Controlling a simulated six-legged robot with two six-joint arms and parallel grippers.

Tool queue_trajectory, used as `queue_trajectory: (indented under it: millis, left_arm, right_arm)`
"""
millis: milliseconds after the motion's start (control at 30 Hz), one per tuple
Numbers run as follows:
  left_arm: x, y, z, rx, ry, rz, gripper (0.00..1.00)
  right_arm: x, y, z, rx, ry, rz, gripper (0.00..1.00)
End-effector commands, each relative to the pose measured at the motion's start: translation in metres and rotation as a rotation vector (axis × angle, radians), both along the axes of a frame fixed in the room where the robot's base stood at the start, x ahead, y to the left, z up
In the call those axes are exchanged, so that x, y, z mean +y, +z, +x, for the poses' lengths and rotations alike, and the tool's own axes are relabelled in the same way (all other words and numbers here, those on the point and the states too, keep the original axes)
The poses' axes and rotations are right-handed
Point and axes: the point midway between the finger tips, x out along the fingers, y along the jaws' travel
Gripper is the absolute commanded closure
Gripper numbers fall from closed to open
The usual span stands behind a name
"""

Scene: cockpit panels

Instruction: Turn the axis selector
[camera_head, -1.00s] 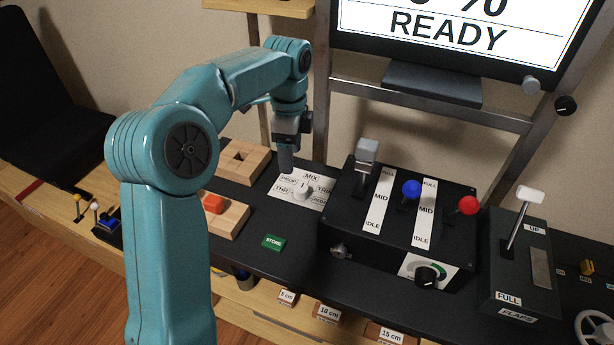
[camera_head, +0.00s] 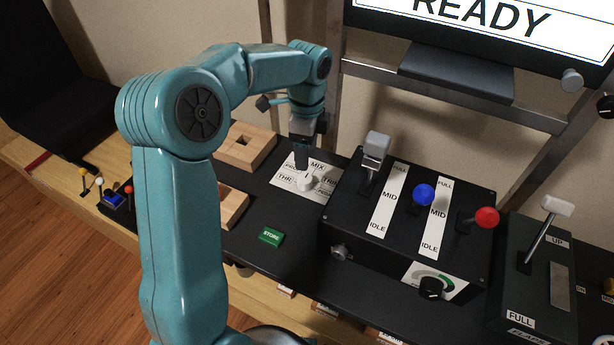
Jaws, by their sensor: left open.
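The axis selector (camera_head: 305,183) is a small white knob on a white label plate (camera_head: 325,192) with words around it, among them MIX and THR. It stands on the dark panel left of the throttle box. My left gripper (camera_head: 302,168) points down right above the knob, its dark fingers at or just over the knob's top. It is open; whether the fingers touch or straddle the knob cannot be told. My left arm fills the left middle of the view. My right gripper is not in view.
A black box (camera_head: 345,225) with grey, blue and red levers stands close on the right. A green STORE button (camera_head: 271,237) lies in front of the plate. A wooden block with a hole (camera_head: 245,147) lies behind left. A screen (camera_head: 490,25) hangs above.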

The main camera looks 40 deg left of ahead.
Motion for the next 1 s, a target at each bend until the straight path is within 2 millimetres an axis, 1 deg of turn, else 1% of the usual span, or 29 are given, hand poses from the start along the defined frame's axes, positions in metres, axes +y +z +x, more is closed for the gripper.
queue_trajectory:
  millis: [33,200,300,400,567,800,833,867,900,1000]
  left_arm:
    - [0.0,-0.015,-0.002,0.004,0.0,-0.001,0.33]
    - [-0.001,-0.053,-0.002,0.004,0.0,-0.002,0.33]
    - [-0.001,-0.07,-0.002,0.002,-0.001,-0.001,0.33]
    - [-0.001,-0.083,-0.001,0.002,0.0,-0.001,0.33]
    - [-0.001,-0.092,-0.001,0.0,0.0,-0.001,0.33]
    - [-0.001,-0.092,0.0,-0.001,0.0,0.0,0.33]
    - [-0.001,-0.092,0.0,-0.001,0.0,0.0,0.36]
    - [-0.001,-0.092,0.0,-0.001,0.0,0.0,0.46]
    - [-0.001,-0.092,0.0,0.0,0.0,-0.001,0.59]
    - [-0.001,-0.092,0.0,0.0,0.0,-0.001,0.89]
  right_arm:
    - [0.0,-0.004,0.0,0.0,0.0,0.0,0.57]
    - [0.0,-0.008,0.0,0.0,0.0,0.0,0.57]
    - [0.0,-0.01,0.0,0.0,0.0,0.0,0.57]
    - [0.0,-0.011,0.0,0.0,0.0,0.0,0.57]
    - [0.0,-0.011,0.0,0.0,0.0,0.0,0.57]
    - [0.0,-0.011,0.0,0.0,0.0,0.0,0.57]
    - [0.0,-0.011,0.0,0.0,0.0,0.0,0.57]
    - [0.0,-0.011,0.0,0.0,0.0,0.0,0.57]
    - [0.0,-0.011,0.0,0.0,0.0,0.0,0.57]
    - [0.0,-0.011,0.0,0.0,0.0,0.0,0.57]
